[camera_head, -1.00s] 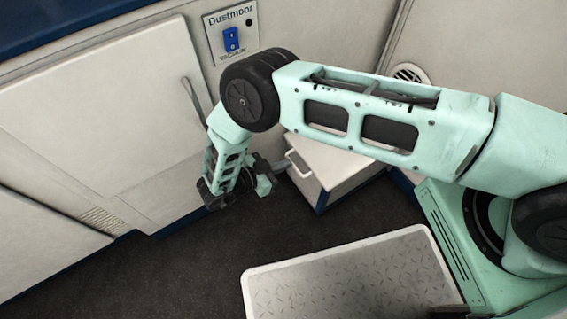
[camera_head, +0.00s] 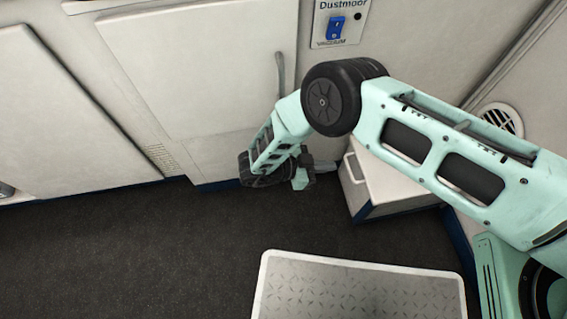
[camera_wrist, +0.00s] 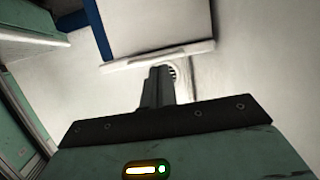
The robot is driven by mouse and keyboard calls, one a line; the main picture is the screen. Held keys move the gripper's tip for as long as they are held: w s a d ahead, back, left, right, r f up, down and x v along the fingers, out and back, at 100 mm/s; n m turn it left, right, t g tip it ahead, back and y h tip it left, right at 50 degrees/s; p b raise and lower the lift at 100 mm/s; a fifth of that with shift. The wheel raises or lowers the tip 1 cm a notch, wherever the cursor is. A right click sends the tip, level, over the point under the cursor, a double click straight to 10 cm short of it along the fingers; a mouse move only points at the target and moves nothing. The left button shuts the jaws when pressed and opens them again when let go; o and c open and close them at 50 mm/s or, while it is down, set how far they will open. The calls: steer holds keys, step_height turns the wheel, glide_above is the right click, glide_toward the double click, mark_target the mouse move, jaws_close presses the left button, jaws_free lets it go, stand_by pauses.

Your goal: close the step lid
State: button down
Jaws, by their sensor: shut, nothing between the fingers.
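A plate with a grey diamond-tread top and white rim (camera_head: 262,300) lies at the bottom of the head view, cut off by the frame. It looks like the step's lid; whether it is raised cannot be told. My gripper (camera_head: 308,172) is beyond it, low near the cabinet, shut and empty. To its right, apparently apart from it, is a white box (camera_head: 395,190) with a handle (camera_head: 353,168) on its front. In the wrist view my shut fingers (camera_wrist: 158,88) point towards a pale surface and a long white edge (camera_wrist: 160,56); which object these belong to is unclear.
A white cabinet door (camera_head: 195,70) with an upright handle stands behind my gripper. A panel with a blue vacuum switch (camera_head: 336,25) is above. A round vent (camera_head: 502,117) is on the right wall. The dark floor (camera_head: 130,250) is clear at left.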

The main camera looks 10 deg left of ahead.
steer(key=v, duration=1.3)
steer(key=shift+s+a+r, duration=0.15)
steer(key=shift+a+r, duration=0.05)
steer(key=shift+a, duration=0.05)
